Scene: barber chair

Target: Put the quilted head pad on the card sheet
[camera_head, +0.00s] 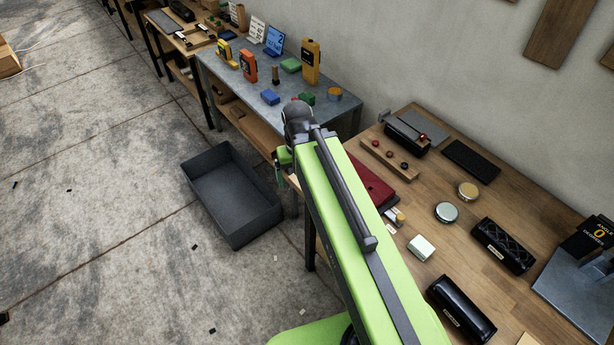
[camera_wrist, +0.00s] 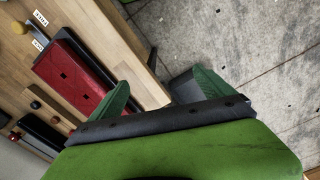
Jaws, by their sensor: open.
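The black quilted head pad (camera_head: 503,246) lies on the wooden table at the right of the head view, with a small pale label on its front. A pale tan edge (camera_head: 527,340) at the bottom of the head view may be the card sheet; most of it is cut off. My gripper (camera_wrist: 160,92) is open and empty, its green fingers spread over the table's edge beside a red pad (camera_wrist: 82,77). In the head view my gripper is mostly hidden behind my arm, far to the left of the quilted pad. The wrist view does not show the quilted pad.
A smooth black pad (camera_head: 461,308) lies in front of the quilted one. A grey plate (camera_head: 575,290) with a black box is at the right. Round tins (camera_head: 446,212) and a pale block (camera_head: 421,248) lie nearby. A dark bin (camera_head: 232,195) stands on the floor.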

